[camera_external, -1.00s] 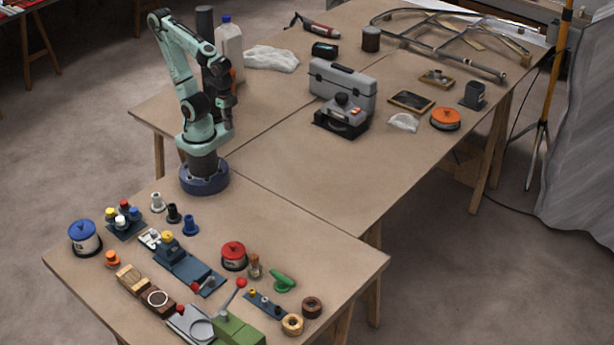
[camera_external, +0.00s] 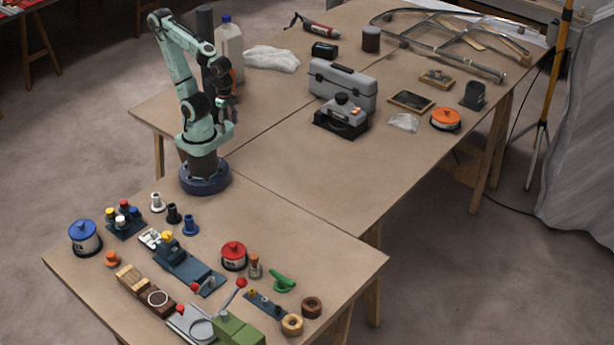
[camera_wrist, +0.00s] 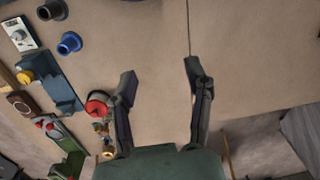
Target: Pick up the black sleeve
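The black sleeve (camera_external: 173,213) stands on the near table, between a white sleeve (camera_external: 157,202) and a blue sleeve (camera_external: 190,225). In the external view my gripper is small and partly hidden by my arm, high above the table.
A red-lidded tin (camera_external: 233,256), a blue-lidded tin (camera_external: 85,238) and a rack with coloured caps (camera_external: 125,222) stand near the sleeves. A blue fixture (camera_external: 185,268) lies in front. A grey toolbox (camera_external: 342,88) is on the far table. The table right of my base is clear.

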